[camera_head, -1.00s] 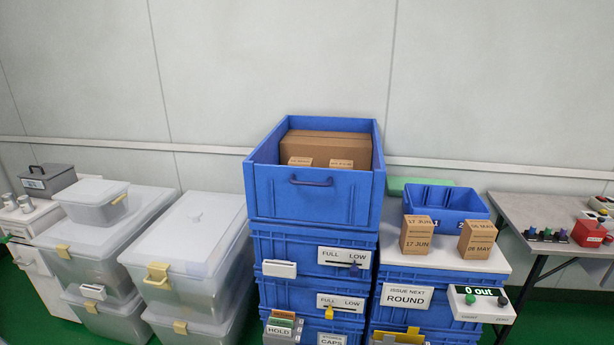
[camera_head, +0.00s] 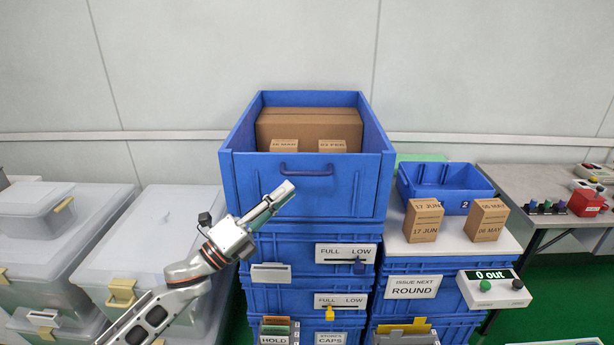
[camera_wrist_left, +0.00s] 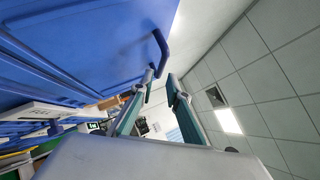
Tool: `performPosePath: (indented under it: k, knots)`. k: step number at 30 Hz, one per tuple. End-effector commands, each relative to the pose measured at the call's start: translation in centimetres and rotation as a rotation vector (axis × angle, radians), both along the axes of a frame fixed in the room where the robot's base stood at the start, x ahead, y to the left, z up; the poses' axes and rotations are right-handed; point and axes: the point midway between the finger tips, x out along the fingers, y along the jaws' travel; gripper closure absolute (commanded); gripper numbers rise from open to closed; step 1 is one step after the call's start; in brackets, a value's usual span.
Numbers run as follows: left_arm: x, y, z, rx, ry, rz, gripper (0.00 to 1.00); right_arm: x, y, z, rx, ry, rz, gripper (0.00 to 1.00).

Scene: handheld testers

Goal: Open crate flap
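The blue crate on top of the middle stack has a front flap (camera_head: 345,195) that stands upright and closed, with a dark blue handle (camera_head: 306,170) near its upper edge. Inside is a large brown carton (camera_head: 308,122) with smaller boxes in front. My left gripper (camera_head: 288,189) is in front of the flap, just below and left of the handle. In the left wrist view its two fingers (camera_wrist_left: 161,78) are apart with nothing between them, and the handle (camera_wrist_left: 162,48) shows just beyond the tips. Whether a fingertip touches the handle is unclear. My right gripper is out of view.
Translucent bins (camera_head: 172,240) stand at the left, near my left arm. On the right are two small cartons (camera_head: 424,220), an open blue bin (camera_head: 450,185) and a counter box (camera_head: 493,288) reading "0 out". Label holders and sliders (camera_head: 345,253) sit below the flap.

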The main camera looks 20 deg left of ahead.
Motion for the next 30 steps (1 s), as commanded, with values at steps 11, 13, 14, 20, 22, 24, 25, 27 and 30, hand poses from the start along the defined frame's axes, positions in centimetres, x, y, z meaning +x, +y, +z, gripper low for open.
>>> performPosePath:
  k: [11,13,14,20,22,24,25,27,30]
  knots:
    - [4.0,-2.6,2.5,0.003,-0.007,0.0,0.84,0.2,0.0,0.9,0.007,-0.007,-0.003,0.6]
    - [4.7,-3.1,2.7,0.002,-0.007,0.001,0.84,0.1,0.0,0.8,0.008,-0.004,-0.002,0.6]
    - [4.9,-3.2,2.8,0.001,-0.006,0.0,0.84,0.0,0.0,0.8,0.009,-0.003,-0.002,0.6]
    - [5.8,-3.8,3.1,0.002,-0.003,0.0,0.84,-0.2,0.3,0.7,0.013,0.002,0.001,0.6]
    - [5.8,-3.8,3.0,0.002,-0.002,0.001,0.84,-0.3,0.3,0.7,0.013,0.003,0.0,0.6]
    - [5.8,-3.8,3.0,0.002,-0.002,0.001,0.84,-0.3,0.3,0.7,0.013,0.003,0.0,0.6]
    - [5.8,-3.8,3.0,0.002,-0.002,0.001,0.84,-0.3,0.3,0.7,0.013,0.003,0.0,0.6]
    - [5.8,-3.8,3.0,0.002,-0.002,0.001,0.84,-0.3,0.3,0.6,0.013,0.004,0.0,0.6]
    - [5.8,-3.8,3.0,0.002,-0.002,0.001,1.0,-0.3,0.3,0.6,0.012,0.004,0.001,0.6]
